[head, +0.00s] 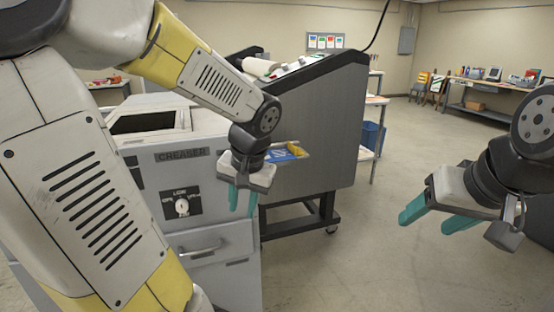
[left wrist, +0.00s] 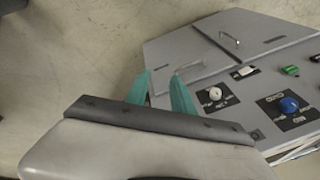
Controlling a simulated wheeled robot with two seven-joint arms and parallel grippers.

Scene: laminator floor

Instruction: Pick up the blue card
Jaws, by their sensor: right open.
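A flat blue piece (head: 278,155), which may be the blue card, lies beside a yellow piece (head: 296,149) on a small tray at the right side of the creaser in the head view. It is small and partly hidden behind my left gripper. My left gripper (head: 242,202) hangs in front of the tray with its teal fingers pointing down, apart and empty. The left wrist view shows the same fingers (left wrist: 160,92) apart, with no card between them. My right gripper (head: 432,214) is open and empty at the right, over bare floor.
The grey creaser (head: 215,205) with a dial and handle stands close by my left gripper. A large dark grey machine (head: 315,130) on a wheeled stand is behind it. A blue bin (head: 372,138) and a workbench (head: 490,88) are farther back. The floor at centre right is clear.

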